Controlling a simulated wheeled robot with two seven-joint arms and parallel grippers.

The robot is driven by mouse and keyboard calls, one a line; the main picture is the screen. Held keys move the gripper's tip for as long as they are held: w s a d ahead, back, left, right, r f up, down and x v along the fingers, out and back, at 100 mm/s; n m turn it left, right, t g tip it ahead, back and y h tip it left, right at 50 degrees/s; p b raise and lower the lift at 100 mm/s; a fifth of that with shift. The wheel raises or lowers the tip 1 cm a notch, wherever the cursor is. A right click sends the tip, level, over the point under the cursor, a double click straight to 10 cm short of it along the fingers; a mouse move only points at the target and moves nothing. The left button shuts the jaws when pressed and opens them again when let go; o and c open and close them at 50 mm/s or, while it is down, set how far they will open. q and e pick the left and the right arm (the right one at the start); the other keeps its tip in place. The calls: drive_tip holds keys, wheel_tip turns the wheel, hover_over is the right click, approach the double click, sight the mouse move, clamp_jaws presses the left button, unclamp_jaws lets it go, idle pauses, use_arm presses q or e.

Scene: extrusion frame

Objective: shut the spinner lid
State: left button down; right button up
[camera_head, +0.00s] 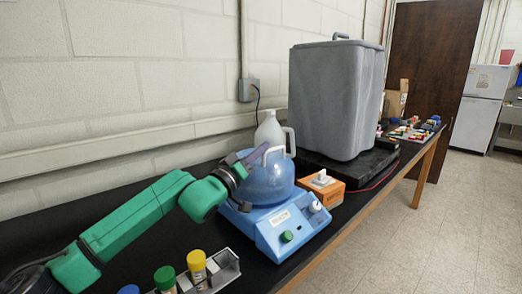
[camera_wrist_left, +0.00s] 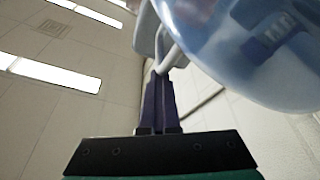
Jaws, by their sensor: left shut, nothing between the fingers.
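The spinner (camera_head: 285,225) has a light blue base on the black bench, with a label and a green knob on its front. Its clear blue domed lid (camera_head: 268,185) is over the back part of the base; from here I cannot tell whether its rim meets the base all round. My left gripper (camera_head: 259,152) is shut and empty, its fingertips at the upper part of the dome. In the left wrist view the shut fingers (camera_wrist_left: 160,78) point at a pale curved bar beside the lid (camera_wrist_left: 245,45); I cannot tell whether they touch. My right gripper is out of view.
A white jug (camera_head: 270,131) stands behind the spinner. An orange box (camera_head: 326,191) and a large grey bin (camera_head: 335,97) are to its right. A rack with capped vials (camera_head: 197,270) is at the front. The wall runs close along the bench's back.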

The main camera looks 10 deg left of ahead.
use_arm(q)
drive_tip(key=shift+d+f, duration=0.1)
drive_tip(key=shift+f, duration=0.2)
